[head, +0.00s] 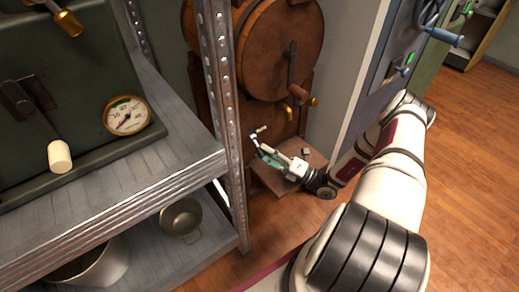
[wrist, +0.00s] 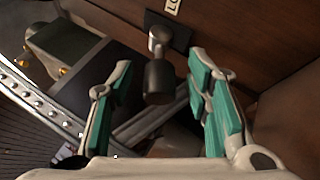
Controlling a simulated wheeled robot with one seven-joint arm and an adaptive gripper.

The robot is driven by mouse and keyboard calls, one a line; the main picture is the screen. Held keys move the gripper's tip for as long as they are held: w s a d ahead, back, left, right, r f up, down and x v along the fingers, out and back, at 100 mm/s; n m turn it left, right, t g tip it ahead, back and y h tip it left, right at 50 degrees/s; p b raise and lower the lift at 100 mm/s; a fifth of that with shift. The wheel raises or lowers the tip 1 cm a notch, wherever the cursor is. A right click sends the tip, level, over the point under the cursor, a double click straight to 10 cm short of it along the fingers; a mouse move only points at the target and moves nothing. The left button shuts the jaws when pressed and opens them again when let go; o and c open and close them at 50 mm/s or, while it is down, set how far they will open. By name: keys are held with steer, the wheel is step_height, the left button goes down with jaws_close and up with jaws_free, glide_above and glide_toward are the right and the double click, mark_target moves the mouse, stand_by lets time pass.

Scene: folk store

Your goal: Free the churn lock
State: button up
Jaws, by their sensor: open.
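The churn (head: 280,50) is a round wooden barrel on a wooden stand at the back centre of the head view, with a crank handle (head: 302,94) on its front. In the wrist view, the lock lever (wrist: 158,82) has a metal stem and a dark rounded grip, mounted on a black plate on a wooden panel. A partly cut-off label (wrist: 172,6) sits above it. My gripper (wrist: 160,62) is open, its green-padded fingers on either side of the lever's grip with gaps showing. In the head view my gripper (head: 266,151) is low at the churn's stand.
A metal shelf (head: 190,165) with a perforated upright stands left of my gripper. It carries a green machine with a gauge (head: 127,115), and pots (head: 181,217) below. A wall and a blue-grey panel (head: 392,45) with a wheel are on the right. Wooden floor is clear at far right.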

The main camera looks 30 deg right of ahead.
mark_target(258, 146)
steer(key=shift+x, duration=1.25)
steer(key=shift+c, duration=0.6)
jaws_close()
